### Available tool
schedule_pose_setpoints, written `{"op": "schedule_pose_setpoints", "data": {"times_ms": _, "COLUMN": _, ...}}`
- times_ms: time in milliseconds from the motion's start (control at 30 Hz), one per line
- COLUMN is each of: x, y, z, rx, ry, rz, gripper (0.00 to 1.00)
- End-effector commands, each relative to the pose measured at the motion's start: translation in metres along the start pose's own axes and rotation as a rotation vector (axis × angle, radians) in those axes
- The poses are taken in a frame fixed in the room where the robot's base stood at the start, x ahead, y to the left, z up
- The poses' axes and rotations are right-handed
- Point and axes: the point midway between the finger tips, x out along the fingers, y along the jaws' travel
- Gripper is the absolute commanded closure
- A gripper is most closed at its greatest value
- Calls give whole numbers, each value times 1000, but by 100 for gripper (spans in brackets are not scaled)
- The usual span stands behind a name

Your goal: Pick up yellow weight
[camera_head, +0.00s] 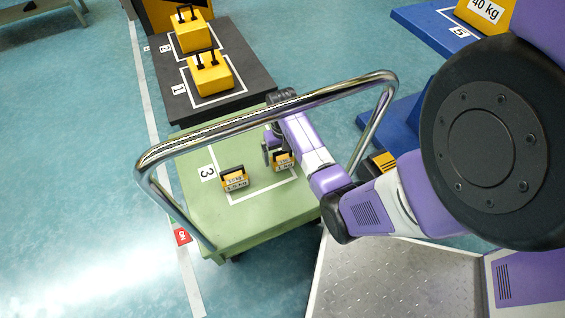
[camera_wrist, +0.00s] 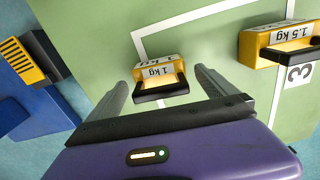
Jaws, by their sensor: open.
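A small yellow weight labelled 1 kg (camera_wrist: 158,70), with a black handle, stands on the green cart top (camera_wrist: 215,65). In the wrist view it lies between the two grey fingers of my gripper (camera_wrist: 160,82), which are open with a gap on each side. In the head view the same weight (camera_head: 284,162) is partly hidden by my gripper (camera_head: 271,146). I cannot tell how high the fingers are above the cart. A second yellow weight labelled 1.5 kg (camera_wrist: 278,44) stands apart from it; it also shows in the head view (camera_head: 234,180).
The cart's chrome handle (camera_head: 250,108) arches over the green top near my arm. A dark platform (camera_head: 238,50) with larger yellow weights (camera_head: 209,76) stands behind. Blue platforms (camera_head: 425,28) are at right, with a 40 kg weight (camera_head: 487,12).

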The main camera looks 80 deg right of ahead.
Motion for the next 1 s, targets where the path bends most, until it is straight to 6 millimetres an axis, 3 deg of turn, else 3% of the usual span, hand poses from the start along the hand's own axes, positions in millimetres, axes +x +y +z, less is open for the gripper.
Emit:
{"op": "schedule_pose_setpoints", "data": {"times_ms": 100, "x": 13, "y": 0, "z": 0, "rx": 0, "ry": 0, "rz": 0, "gripper": 4}}
{"op": "schedule_pose_setpoints", "data": {"times_ms": 300, "x": 12, "y": 0, "z": 0, "rx": 0, "ry": 1, "rz": 0, "gripper": 4}}
{"op": "schedule_pose_setpoints", "data": {"times_ms": 367, "x": 12, "y": 0, "z": 0, "rx": 0, "ry": 1, "rz": 0, "gripper": 13}}
{"op": "schedule_pose_setpoints", "data": {"times_ms": 800, "x": 12, "y": 0, "z": 0, "rx": 0, "ry": 1, "rz": 0, "gripper": 100}}
{"op": "schedule_pose_setpoints", "data": {"times_ms": 1000, "x": 10, "y": 0, "z": -1, "rx": 0, "ry": 4, "rz": 0, "gripper": 100}}
